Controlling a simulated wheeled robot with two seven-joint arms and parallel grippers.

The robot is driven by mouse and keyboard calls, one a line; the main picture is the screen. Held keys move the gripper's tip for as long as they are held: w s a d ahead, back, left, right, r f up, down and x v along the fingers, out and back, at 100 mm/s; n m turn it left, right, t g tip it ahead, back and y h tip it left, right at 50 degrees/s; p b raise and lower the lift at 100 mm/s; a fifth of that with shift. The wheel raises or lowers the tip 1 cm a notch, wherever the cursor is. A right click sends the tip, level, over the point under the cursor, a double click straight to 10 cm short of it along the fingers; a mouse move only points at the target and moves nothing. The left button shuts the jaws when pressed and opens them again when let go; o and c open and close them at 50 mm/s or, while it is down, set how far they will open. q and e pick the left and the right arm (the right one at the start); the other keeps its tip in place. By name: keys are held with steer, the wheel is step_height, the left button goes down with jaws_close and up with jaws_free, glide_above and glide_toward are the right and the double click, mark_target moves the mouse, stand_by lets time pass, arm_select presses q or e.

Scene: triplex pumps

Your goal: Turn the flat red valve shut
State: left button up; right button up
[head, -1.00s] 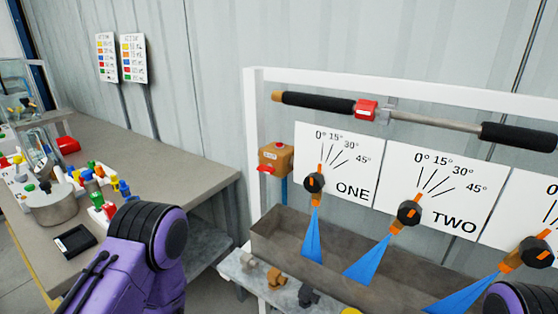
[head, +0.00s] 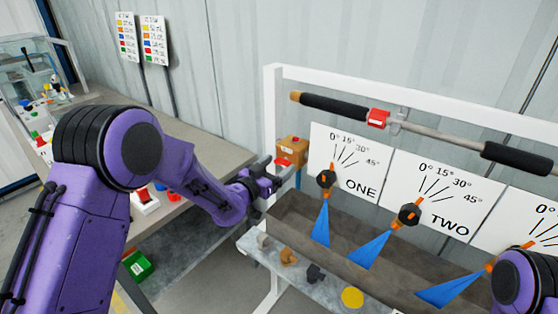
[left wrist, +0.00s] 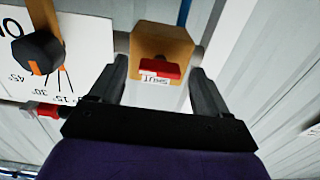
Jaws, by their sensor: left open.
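The flat red valve (head: 283,163) is a red handle on the front of a small orange-brown box (head: 294,146) at the left end of the white frame. In the left wrist view, the red valve (left wrist: 160,67) lies between and beyond my finger tips, with a small white label beside it. The box (left wrist: 162,40) shows there too. My left gripper (head: 274,172) is open, close in front of the valve, with a finger on either side in the left wrist view (left wrist: 158,70). I cannot tell whether they touch it. My right gripper is out of view.
Panel ONE (head: 344,160) with its black-and-orange knob (head: 326,179) stands just right of the box. Panel TWO (head: 440,195) is farther right. A grey trough (head: 345,245) runs below them. A bar with black grips (head: 440,127) crosses above. The workbench (head: 190,135) is at left.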

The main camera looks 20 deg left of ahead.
arm_select(q)
steer(key=shift+w+d, duration=0.25)
steer(key=shift+w, duration=0.35)
steer(key=c, duration=1.1)
steer(key=shift+o, duration=0.3)
steer(key=shift+n, duration=0.3)
steer(key=n, duration=0.4)
steer(key=shift+p, duration=0.3)
steer(key=shift+n+b, duration=0.5)
steer(key=shift+n, duration=6.1)
